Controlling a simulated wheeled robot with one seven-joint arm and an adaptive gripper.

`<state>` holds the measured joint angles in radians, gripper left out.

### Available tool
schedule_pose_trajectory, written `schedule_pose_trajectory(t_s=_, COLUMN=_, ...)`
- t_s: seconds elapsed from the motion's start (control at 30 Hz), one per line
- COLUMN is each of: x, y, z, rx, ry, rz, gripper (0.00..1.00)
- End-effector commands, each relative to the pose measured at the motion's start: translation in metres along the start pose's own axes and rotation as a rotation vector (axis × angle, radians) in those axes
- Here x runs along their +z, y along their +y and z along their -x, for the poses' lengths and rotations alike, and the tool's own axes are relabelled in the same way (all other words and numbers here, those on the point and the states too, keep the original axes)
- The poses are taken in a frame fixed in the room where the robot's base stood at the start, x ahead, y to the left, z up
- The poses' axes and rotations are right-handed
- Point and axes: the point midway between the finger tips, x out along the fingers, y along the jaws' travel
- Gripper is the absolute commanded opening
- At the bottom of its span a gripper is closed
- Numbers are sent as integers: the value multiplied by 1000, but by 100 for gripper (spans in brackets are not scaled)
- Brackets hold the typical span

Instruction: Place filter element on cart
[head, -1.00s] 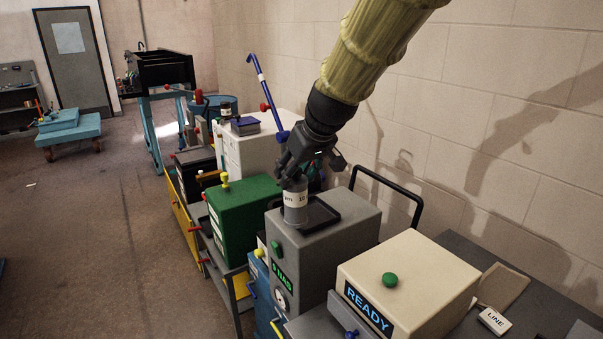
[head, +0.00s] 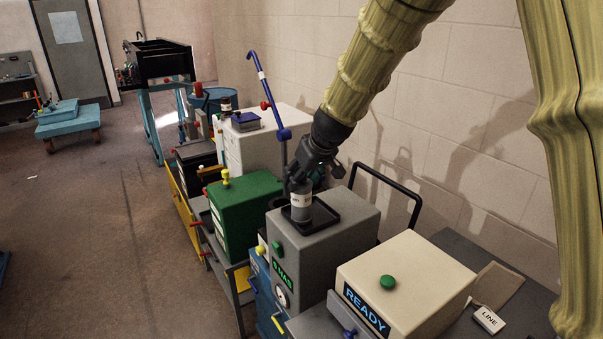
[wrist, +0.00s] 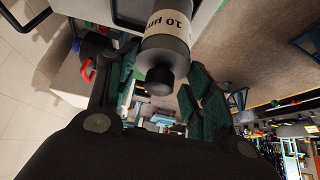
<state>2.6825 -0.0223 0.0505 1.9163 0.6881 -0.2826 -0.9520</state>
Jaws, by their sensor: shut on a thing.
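The filter element (head: 301,209) is a dark grey cylinder with a white label. It is upright at the left part of a shallow black tray (head: 328,215) on the grey machine; I cannot tell if its base touches. My gripper (head: 299,183) is shut on its upper end from above. In the wrist view the filter element (wrist: 166,52) shows its "10 µm" label and narrower end, between the green finger pads of my gripper (wrist: 160,85). A low blue cart (head: 68,121) on wheels stands on the floor at far left, away from my gripper.
A cream READY box (head: 410,280) stands in front right, a green box (head: 243,215) to the left. A blue upright lever (head: 267,90) and black handle rail (head: 400,184) rise close to my arm. The floor (head: 90,230) at left is mostly clear.

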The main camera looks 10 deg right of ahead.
Motion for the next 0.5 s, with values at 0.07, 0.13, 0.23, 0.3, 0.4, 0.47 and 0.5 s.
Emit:
schedule_pose_trajectory(t_s=0.07, x=0, y=0, z=-1, rx=1, ry=2, rz=0, gripper=9)
schedule_pose_trajectory(t_s=0.13, x=0, y=0, z=-1, rx=1, ry=2, rz=0, gripper=9)
schedule_pose_trajectory(t_s=0.23, x=0, y=0, z=-1, rx=1, ry=2, rz=0, gripper=9)
schedule_pose_trajectory(t_s=0.3, x=1, y=0, z=-2, rx=1, ry=2, rz=0, gripper=9)
schedule_pose_trajectory(t_s=0.4, x=2, y=0, z=-4, rx=1, ry=2, rz=0, gripper=9)
schedule_pose_trajectory(t_s=0.47, x=2, y=0, z=-4, rx=1, ry=1, rz=0, gripper=57)
schedule_pose_trajectory(t_s=0.5, x=2, y=0, z=-4, rx=1, ry=1, rz=0, gripper=64)
